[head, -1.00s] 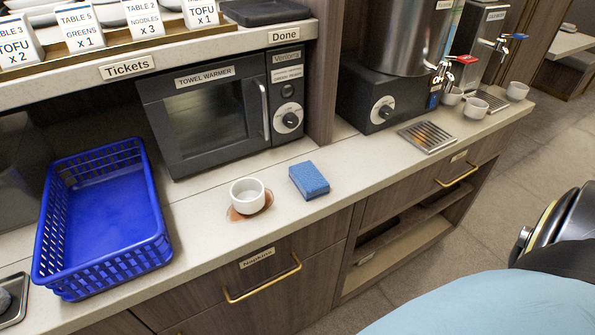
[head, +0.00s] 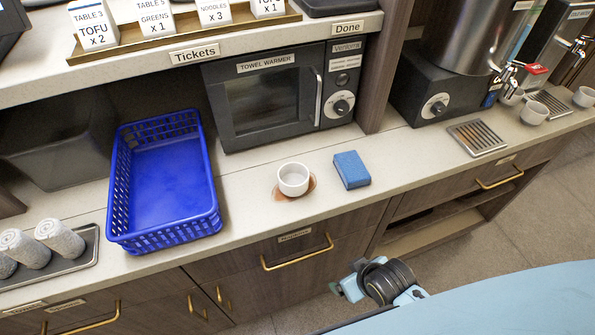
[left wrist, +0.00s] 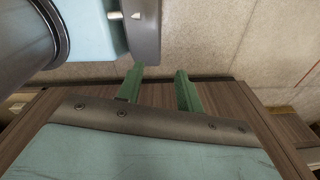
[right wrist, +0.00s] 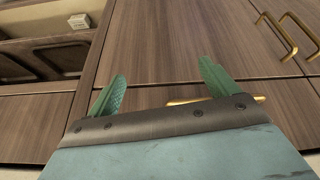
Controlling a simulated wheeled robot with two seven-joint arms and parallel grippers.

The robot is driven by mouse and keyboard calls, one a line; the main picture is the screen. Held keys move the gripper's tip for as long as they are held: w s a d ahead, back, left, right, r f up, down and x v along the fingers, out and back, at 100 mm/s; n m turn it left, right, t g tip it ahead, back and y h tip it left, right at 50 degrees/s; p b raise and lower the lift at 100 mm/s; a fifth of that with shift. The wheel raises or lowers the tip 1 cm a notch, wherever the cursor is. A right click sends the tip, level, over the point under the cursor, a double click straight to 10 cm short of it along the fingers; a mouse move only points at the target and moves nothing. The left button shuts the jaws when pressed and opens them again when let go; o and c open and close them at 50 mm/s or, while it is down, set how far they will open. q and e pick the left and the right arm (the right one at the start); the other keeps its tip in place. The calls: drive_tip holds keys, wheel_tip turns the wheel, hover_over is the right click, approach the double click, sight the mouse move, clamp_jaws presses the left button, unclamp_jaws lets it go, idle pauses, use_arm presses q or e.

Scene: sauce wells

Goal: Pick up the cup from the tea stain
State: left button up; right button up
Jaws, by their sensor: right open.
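A white cup (head: 293,180) stands upright on a brown tea stain (head: 280,193) on the counter, in front of the towel warmer. It looks empty, and the stain shows around its base. My right gripper (right wrist: 163,72) is open and empty, with its green fingers apart in front of the wooden drawer fronts. In the head view it is low, below the counter edge and to the right of the cup. My left gripper (left wrist: 160,80) is open and empty in its wrist view, near a wooden surface and the floor. It is not seen in the head view.
A blue sponge (head: 351,170) lies just right of the cup. A blue basket (head: 213,222) stands to the left, beside a tray of rolled towels (head: 60,240). The towel warmer (head: 265,97) stands behind. The counter between basket and cup is clear.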

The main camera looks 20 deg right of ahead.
drive_tip(key=w+a+r+t+y+p, duration=0.1)
drive_tip(key=w+r+t, duration=0.15)
drive_tip(key=r, duration=0.55)
drive_tip(key=w+a+r+t+y+p, duration=0.15)
drive_tip(key=w+r, duration=0.25)
drive_tip(key=r, duration=0.4)
drive_tip(key=n+t+y, duration=0.2)
drive_tip(key=t, duration=0.2)
approach(286, 169)
drive_tip(key=shift+w+a+f+b, duration=0.3)
drive_tip(key=shift+w+a, duration=0.2)
drive_tip(key=shift+w, duration=0.1)
drive_tip(key=shift+w+a+f+b, duration=0.15)
drive_tip(key=shift+w+a+f, duration=0.15)
drive_tip(key=shift+w+a, duration=0.25)
drive_tip(key=shift+d+x, duration=0.25)
drive_tip(key=shift+x, duration=1.25)
drive_tip(key=shift+d+x, duration=0.2)
drive_tip(key=shift+x, duration=1.25)
use_arm(q)
drive_tip(key=shift+s+d+r, duration=0.2)
drive_tip(key=shift+d+r, duration=0.45)
drive_tip(key=shift+r, duration=0.35)
use_arm(e)
drive_tip(key=shift+w, duration=0.15)
drive_tip(key=c, duration=1.1)
